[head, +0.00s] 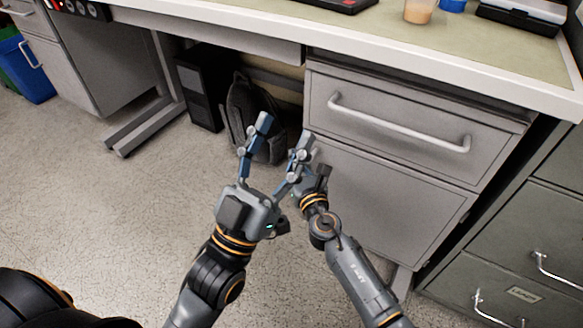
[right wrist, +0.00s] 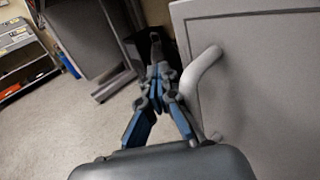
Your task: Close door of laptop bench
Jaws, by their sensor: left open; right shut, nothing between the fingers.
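The laptop bench (head: 560,97) has a light top with a grey drawer and, below it, a grey door (head: 390,205). The door looks close to flush in the head view, but I cannot tell whether a small gap remains. In the right wrist view the door (right wrist: 255,75) fills the right side, with its pale curved handle (right wrist: 203,70) near its left edge. My left gripper (head: 284,130) is open and empty, in front of the door's left edge. My right gripper (right wrist: 158,72) is shut and empty, just left of the handle; in the head view its fingers are partly hidden.
The drawer above has a long bar handle (head: 400,122). A dark backpack (head: 258,117) and a black computer tower (head: 198,90) stand under the bench. A dark cabinet (head: 510,245) is at the right.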

